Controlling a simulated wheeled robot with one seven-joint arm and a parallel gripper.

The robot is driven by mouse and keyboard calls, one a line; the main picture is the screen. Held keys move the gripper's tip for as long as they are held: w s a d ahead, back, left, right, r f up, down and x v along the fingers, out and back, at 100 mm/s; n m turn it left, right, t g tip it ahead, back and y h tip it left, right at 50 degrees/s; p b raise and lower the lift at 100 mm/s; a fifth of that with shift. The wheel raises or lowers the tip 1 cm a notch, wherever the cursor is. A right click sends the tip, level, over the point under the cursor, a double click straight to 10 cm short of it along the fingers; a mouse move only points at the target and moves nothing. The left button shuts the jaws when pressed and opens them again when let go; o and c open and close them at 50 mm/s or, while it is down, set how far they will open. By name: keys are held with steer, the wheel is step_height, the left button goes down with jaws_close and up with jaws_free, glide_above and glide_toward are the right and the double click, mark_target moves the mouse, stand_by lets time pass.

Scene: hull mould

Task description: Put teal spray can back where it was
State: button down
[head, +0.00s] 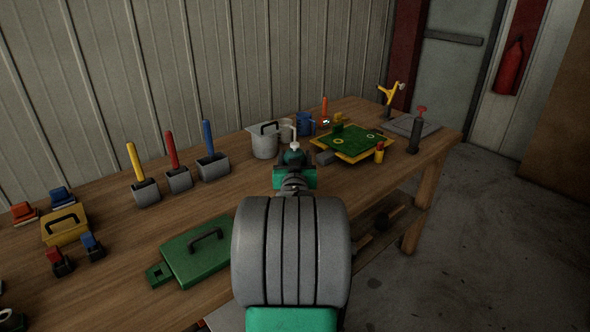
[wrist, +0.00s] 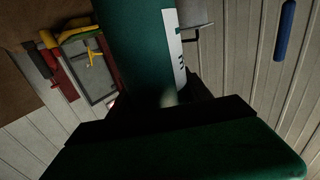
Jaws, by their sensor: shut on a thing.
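The teal spray can (head: 293,157) has a white nozzle and shows at the far end of my arm in the head view, mostly hidden behind my gripper (head: 294,172). In the wrist view the teal can (wrist: 137,45), with a white label, stands out large between the fingers of my gripper (wrist: 168,108), which is shut on it. In the head view the can appears over the far part of the workbench (head: 175,222). Its lower part is hidden, so I cannot tell whether it touches the bench.
A grey lidded pot (head: 264,145) is just left of the can, with a blue mug (head: 305,124) behind.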

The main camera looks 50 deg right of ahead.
steer(key=shift+w+d+f, duration=0.1)
steer(key=shift+f, duration=0.8)
steer(key=shift+w+d+f, duration=0.1)
steer(key=shift+f, duration=0.75)
steer(key=shift+f+b, duration=0.2)
steer(key=shift+b, duration=0.2)
steer(key=shift+c, duration=2.3)
jaws_free()
steer(key=shift+r, duration=0.15)
steer(key=v, duration=1.2)
steer(key=shift+p, duration=0.4)
